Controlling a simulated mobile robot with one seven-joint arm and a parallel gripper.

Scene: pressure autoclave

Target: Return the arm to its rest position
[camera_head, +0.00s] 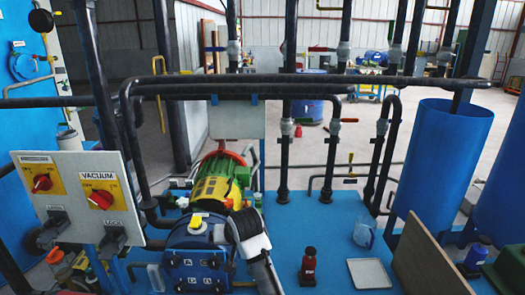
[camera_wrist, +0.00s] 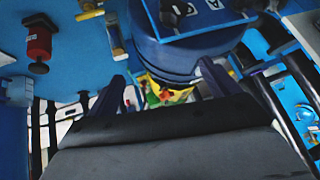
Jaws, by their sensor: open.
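My gripper (camera_wrist: 163,84) shows in the wrist view with its two dark fingers spread apart and nothing held between them. Beyond the fingers is the blue round body (camera_wrist: 190,55) of a machine, with yellow and red parts below it. In the head view a white and black arm link, which appears to be mine, stands beside the blue vessel (camera_head: 197,262) and in front of the green and yellow motor (camera_head: 222,182). My fingertips cannot be made out in the head view.
A control panel (camera_head: 80,198) with red knobs stands at left. Dark pipes (camera_head: 300,82) cross above the blue table. A red and black bottle (camera_head: 309,268), a pale tray (camera_head: 369,273), a clear jug (camera_head: 364,233) and a brown board (camera_head: 428,255) are at right, before blue tanks (camera_head: 438,160).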

